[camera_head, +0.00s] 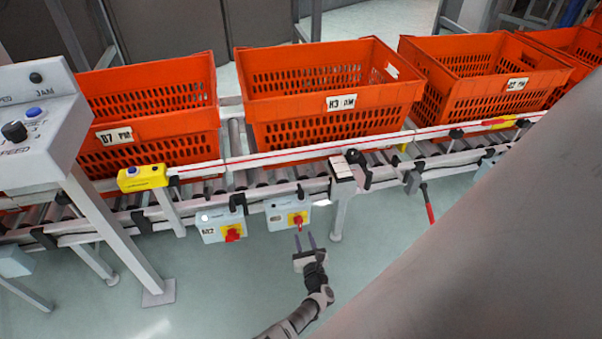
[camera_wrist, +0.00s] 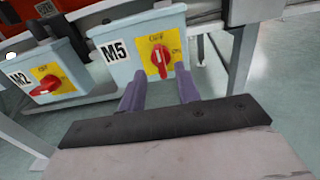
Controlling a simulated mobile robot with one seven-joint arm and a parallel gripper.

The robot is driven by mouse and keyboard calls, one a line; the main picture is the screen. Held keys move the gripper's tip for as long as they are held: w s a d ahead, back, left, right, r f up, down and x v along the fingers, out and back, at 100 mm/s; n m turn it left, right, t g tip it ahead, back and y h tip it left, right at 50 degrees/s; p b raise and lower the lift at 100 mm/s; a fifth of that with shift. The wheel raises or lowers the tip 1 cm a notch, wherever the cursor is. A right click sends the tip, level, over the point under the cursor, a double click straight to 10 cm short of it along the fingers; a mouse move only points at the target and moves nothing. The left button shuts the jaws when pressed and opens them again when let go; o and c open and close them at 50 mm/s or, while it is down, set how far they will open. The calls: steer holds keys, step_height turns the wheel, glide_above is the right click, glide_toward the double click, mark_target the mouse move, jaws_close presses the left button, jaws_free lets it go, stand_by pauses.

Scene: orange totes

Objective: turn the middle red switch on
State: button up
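A light-blue switch box labelled M5 (camera_wrist: 116,49) carries a red rotary switch (camera_wrist: 161,60) on a yellow plate. Its handle looks nearly upright. The same red switch shows in the head view (camera_head: 298,221), on the box below the conveyor rail. A second box labelled M2 (camera_wrist: 20,79), to its left, has a red switch (camera_wrist: 46,86) with its handle tilted sideways; this also shows in the head view (camera_head: 232,233). My gripper (camera_head: 305,236) is open and empty, in front of the M5 box. In the wrist view its purple fingertips (camera_wrist: 160,76) flank the lower end of the M5 switch; contact cannot be told.
Orange totes (camera_head: 330,114) stand on the roller conveyor (camera_head: 222,185) above the boxes. A white conveyor leg (camera_head: 342,212) stands just right of the M5 box. A yellow button box (camera_head: 142,178) and a control panel (camera_head: 34,125) are at left. The floor below is clear.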

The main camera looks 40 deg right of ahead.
mark_target(300, 226)
steer(key=shift+b+x, duration=1.05)
steer(key=shift+x, duration=1.1)
jaws_close()
